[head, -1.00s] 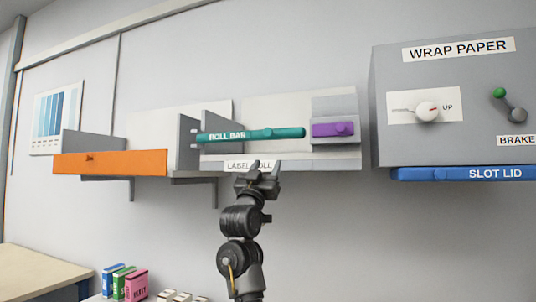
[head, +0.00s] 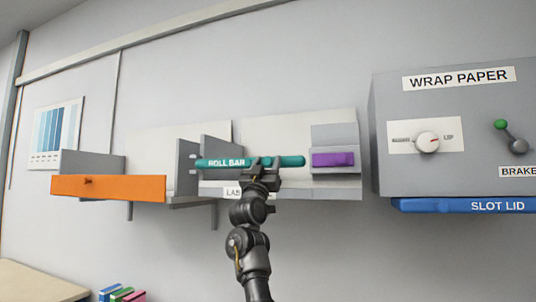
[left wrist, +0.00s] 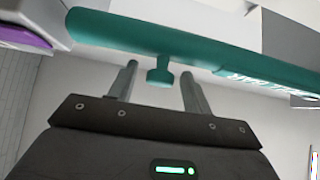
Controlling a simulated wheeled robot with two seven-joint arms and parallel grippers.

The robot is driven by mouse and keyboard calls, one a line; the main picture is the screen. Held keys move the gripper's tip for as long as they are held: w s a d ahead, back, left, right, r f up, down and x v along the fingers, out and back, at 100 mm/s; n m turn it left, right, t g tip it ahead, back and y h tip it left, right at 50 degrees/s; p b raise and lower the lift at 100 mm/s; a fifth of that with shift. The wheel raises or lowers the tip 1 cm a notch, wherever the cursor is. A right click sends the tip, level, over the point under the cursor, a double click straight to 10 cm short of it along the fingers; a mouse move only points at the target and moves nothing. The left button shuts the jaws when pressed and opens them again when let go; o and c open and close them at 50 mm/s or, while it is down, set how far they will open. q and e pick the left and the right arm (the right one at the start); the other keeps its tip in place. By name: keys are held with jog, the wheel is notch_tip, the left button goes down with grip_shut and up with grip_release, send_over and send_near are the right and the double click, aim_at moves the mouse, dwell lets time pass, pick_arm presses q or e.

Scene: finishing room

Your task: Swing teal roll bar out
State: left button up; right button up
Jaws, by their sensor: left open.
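The teal roll bar (head: 222,162) lies across the front of the grey label-roll holder (head: 210,187) in the head view, with its right end close to the purple block (head: 333,159). My left gripper (head: 266,163) is open just in front of the bar, right of its lettering. In the left wrist view the bar (left wrist: 190,48) crosses the top, and a small teal knob (left wrist: 160,76) sticks out from it between the two open fingers (left wrist: 157,84). The fingers do not appear closed on the knob. My right gripper is not in view.
An orange-fronted shelf (head: 130,188) is at the left. The grey wrap paper box (head: 450,173) stands at the right, with a dial, a brake lever (head: 508,135) and a blue slot lid (head: 450,205). Small boxes (head: 110,293) are below.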

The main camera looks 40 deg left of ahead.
pick_arm(q)
jog(key=shift+w+a+r, duration=0.1)
jog(key=shift+w+r, duration=0.2)
jog(key=shift+r, duration=0.05)
grip_shut()
